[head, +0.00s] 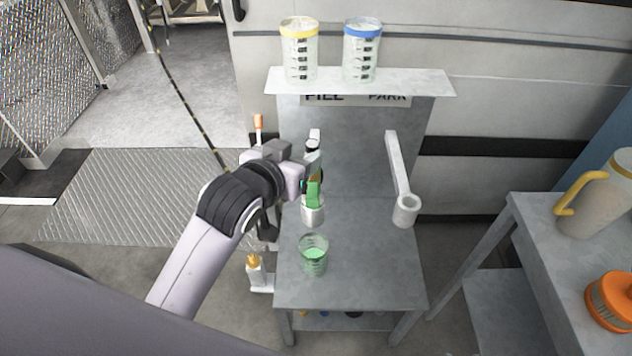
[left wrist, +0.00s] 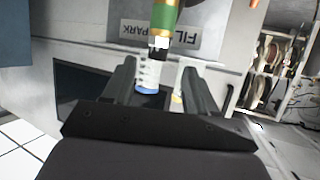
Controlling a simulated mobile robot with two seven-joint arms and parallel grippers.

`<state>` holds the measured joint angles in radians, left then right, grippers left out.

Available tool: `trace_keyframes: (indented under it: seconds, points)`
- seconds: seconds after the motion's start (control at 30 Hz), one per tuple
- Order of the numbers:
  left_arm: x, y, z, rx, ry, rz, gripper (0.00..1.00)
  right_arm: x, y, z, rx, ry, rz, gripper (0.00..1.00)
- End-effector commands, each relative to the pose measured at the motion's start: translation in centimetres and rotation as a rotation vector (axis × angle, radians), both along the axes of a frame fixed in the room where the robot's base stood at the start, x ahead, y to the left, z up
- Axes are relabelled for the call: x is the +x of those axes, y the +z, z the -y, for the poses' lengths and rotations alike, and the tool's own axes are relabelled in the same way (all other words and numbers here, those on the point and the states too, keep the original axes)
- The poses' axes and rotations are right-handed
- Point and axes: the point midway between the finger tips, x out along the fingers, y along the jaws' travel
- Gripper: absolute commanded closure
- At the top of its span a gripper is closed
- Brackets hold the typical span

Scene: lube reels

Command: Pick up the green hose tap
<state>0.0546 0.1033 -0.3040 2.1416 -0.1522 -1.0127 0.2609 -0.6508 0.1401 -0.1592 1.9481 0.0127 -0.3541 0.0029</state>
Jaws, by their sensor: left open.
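The green hose tap (head: 314,192) sits upright at the fill stand, above a pale round cup-like holder (head: 313,213). My left gripper (head: 303,172) is right beside the tap, on its left side in the head view, and partly covers its upper part. In the left wrist view the tap (left wrist: 165,18) shows green with a gold band at the top of the picture, just beyond the fingertips. My left gripper (left wrist: 158,68) is open there, with no object clearly held between its fingers. Contact with the tap cannot be told. My right gripper is not in view.
A beaker with green liquid (head: 314,258) stands on the grey stand (head: 350,285) below the tap. An empty ring holder (head: 406,209) is to the right. Yellow-rimmed (head: 299,55) and blue-rimmed (head: 361,55) containers stand on the shelf. A jug (head: 603,195) stands on the right table.

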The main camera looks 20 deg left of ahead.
Motion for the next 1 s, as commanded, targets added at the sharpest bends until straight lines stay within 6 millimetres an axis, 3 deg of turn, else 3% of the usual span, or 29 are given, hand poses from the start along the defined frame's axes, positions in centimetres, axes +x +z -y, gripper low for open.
trace_keyframes:
  seconds: [0.4,0.77,0.93,1.0]
  points:
    - [3.8,-2.3,0.7,0.0,0.0,0.0,0.43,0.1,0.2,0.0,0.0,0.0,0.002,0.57]
    - [4.4,-2.6,0.8,0.0,-0.001,0.0,0.43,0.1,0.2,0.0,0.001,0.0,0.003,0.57]
    - [4.4,-2.6,0.8,0.0,-0.001,0.0,0.95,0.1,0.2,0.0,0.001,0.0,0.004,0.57]
    - [4.3,-2.6,0.8,0.0,-0.001,-0.001,1.0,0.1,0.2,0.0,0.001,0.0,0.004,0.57]
